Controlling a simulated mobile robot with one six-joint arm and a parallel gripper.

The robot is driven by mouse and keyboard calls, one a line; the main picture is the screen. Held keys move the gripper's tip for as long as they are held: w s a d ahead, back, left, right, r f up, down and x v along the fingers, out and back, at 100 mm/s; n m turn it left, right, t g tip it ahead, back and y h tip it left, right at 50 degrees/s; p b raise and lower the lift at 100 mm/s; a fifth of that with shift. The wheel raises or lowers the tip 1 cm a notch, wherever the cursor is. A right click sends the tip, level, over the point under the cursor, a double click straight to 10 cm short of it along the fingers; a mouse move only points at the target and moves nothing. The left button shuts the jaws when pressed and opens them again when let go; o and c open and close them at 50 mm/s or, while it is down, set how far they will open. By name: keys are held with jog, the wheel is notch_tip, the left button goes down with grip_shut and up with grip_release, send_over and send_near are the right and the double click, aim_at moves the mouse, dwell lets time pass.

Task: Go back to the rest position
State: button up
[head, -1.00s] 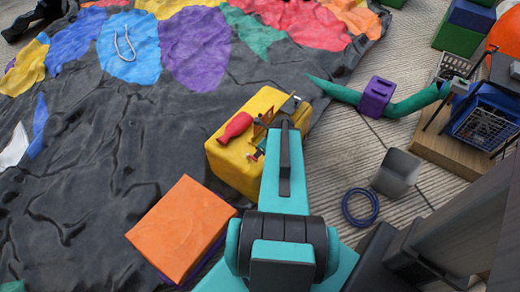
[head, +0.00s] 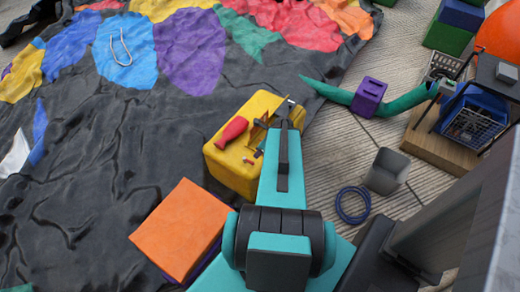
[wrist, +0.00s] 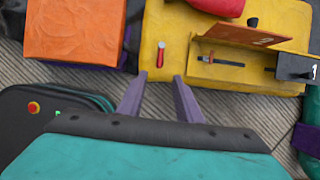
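My teal arm reaches forward in the head view, with my gripper (head: 287,106) over the right side of a yellow block (head: 232,165). In the wrist view, the two fingers of my gripper (wrist: 160,76) are spread apart with nothing between them. The yellow block (wrist: 160,20) lies beyond the fingertips there. A small red-handled item (wrist: 161,52) and a brown flap (wrist: 242,33) over a shallow recess show on it. A larger red object (head: 231,131) rests on the yellow block's left part.
An orange-topped block (head: 180,228) stands left of my arm. To the right are a grey bin (head: 387,170), a blue ring (head: 353,205) and a purple block (head: 369,96) on a green tube. A wooden platform (head: 435,145) holds crates. Black fabric covers the left floor.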

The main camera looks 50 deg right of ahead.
jog(key=shift+s+r, duration=0.1)
jog(key=shift+r, duration=0.1)
dwell(0.6)
jog(key=w+a+f+n+g+y, duration=0.1)
jog(key=w+a+f+n, duration=0.15)
jog(key=a, duration=0.65)
jog(key=w+a+f+n+g+y, duration=0.1)
jog(key=w+a+f+n, duration=0.15)
jog(key=a, duration=0.55)
jog(key=w+a+f+n+g+y, duration=0.1)
jog(key=w+a+f+n, duration=0.15)
jog(key=a, duration=0.65)
jog(key=s+a+f+n+g+h, duration=0.1)
jog(key=s+a+f+n+g, duration=0.15)
jog(key=s+a+n, duration=0.35)
jog(key=s+a+f+n+g+h, duration=0.1)
jog(key=s+a+f+n+g, duration=0.15)
jog(key=s+a+n, duration=0.45)
jog(key=s+n, duration=0.1)
jog(key=n, duration=0.4)
jog(key=s+n+g+h, duration=0.1)
jog(key=n, duration=0.3)
jog(key=s+n+g, duration=0.1)
jog(key=n, duration=0.4)
jog(key=shift+s+d+r+n, duration=0.1)
jog(key=shift+d+r+n, duration=0.2)
jog(key=shift+r+n, duration=0.1)
